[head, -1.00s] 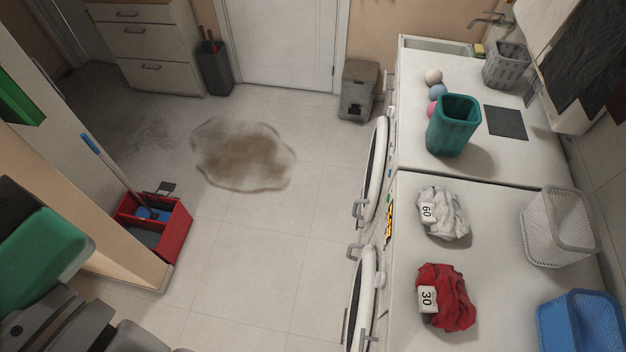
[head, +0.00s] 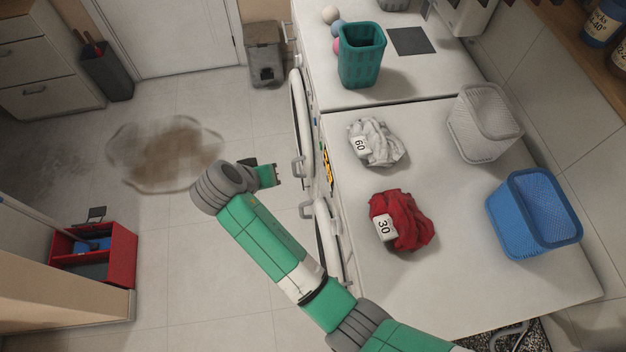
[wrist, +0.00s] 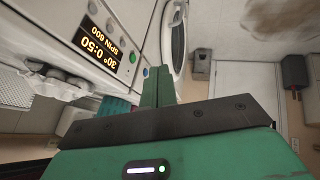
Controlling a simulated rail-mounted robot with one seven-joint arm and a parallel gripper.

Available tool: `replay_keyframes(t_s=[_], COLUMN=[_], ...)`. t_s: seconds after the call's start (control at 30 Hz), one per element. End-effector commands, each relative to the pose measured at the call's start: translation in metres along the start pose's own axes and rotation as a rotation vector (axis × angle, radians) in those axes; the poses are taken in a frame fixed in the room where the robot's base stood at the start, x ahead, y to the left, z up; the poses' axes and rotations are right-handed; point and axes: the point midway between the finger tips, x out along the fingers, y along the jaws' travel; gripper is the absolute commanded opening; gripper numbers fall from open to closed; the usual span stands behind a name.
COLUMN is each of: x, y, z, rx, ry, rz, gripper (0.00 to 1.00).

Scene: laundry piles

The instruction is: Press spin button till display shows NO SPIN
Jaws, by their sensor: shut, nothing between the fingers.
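The washer's black display (wrist: 98,42) appears upside down in the wrist view and reads "30° 0:50" and "SPIN 600" in yellow. In the head view the display (head: 327,171) is a small dark strip with yellow marks on the machine's front edge. My gripper (head: 277,174) is shut and empty, in front of the panel and apart from it. Its green fingers (wrist: 165,86) also show in the wrist view.
On the machine top lie white laundry (head: 377,144) tagged 60 and red laundry (head: 405,222) tagged 30. A white basket (head: 485,122), a blue basket (head: 533,214) and a teal bin (head: 361,58) stand there too. Round doors (head: 327,240) project from the fronts. A red caddy (head: 121,252) stands on the floor.

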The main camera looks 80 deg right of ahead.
Motion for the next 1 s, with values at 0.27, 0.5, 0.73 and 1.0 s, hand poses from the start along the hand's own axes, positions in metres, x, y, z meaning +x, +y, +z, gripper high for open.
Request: replay_keyframes(t_s=[0.27, 0.5, 0.73, 1.0], x=[0.039, 0.039, 0.064, 0.123], y=[0.033, 0.032, 0.037, 0.045], z=[0.029, 0.028, 0.032, 0.037], rx=[0.035, 0.034, 0.034, 0.035], ry=[-0.113, -0.111, -0.114, -0.112], rz=[0.149, 0.147, 0.148, 0.147], gripper=[0.00, 0.00, 0.00, 0.00])
